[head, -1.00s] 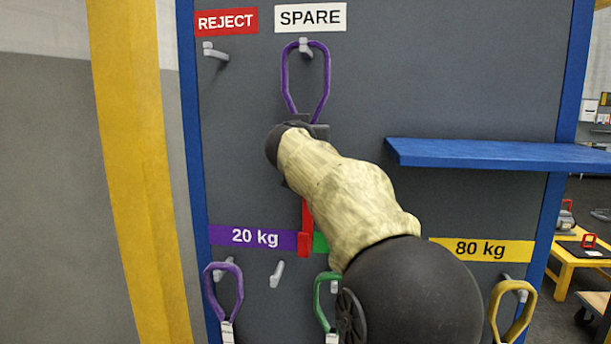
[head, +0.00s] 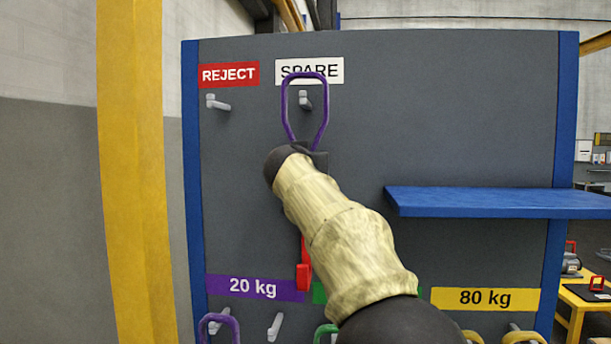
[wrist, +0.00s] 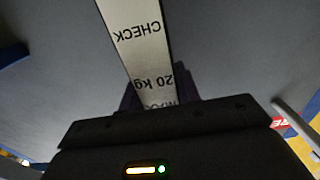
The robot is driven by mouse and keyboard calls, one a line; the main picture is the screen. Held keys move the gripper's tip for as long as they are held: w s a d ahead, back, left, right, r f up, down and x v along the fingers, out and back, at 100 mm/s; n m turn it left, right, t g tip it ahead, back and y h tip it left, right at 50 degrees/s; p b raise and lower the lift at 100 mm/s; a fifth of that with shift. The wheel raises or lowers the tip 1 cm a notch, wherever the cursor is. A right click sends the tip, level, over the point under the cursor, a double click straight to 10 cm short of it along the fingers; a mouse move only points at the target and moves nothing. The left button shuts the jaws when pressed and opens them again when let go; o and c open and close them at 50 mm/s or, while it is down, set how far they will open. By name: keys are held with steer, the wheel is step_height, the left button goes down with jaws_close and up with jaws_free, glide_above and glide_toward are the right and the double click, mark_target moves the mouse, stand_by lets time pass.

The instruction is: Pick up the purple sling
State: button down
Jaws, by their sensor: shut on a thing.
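The purple sling (head: 323,110) is upright in front of the dark grey board, its loop top overlapping the SPARE sign (head: 310,71). The grey SPARE peg (head: 304,99) shows inside the loop, below its top; I cannot tell whether the loop is still around it. My gripper (head: 308,150) is shut on the sling's lower part, mostly hidden by my wrist. A red piece (head: 304,265) shows below my gripper. In the wrist view, a white tag (wrist: 145,50) reading CHECK and 20 kg runs up from the jaws, with purple beside it (wrist: 130,100).
An empty peg (head: 217,104) is under the REJECT sign (head: 230,75). A blue shelf (head: 490,202) juts out at right. Below are the 20 kg label (head: 255,288), the 80 kg label (head: 485,299), an empty peg (head: 275,326) and another purple sling (head: 220,320).

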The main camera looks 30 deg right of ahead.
steer(key=shift+s+a+r+b, duration=0.15)
steer(key=shift+s+r+b, duration=0.1)
steer(key=shift+r, duration=0.4)
steer(key=shift+s+a+r+b, duration=0.1)
steer(key=shift+s+a+r, duration=0.1)
steer(key=shift+r, duration=0.4)
steer(key=b+v, duration=0.8)
steer(key=v, duration=1)
steer(key=shift+s+a, duration=0.2)
steer(key=shift+s, duration=0.1)
steer(key=shift+w+r, duration=0.1)
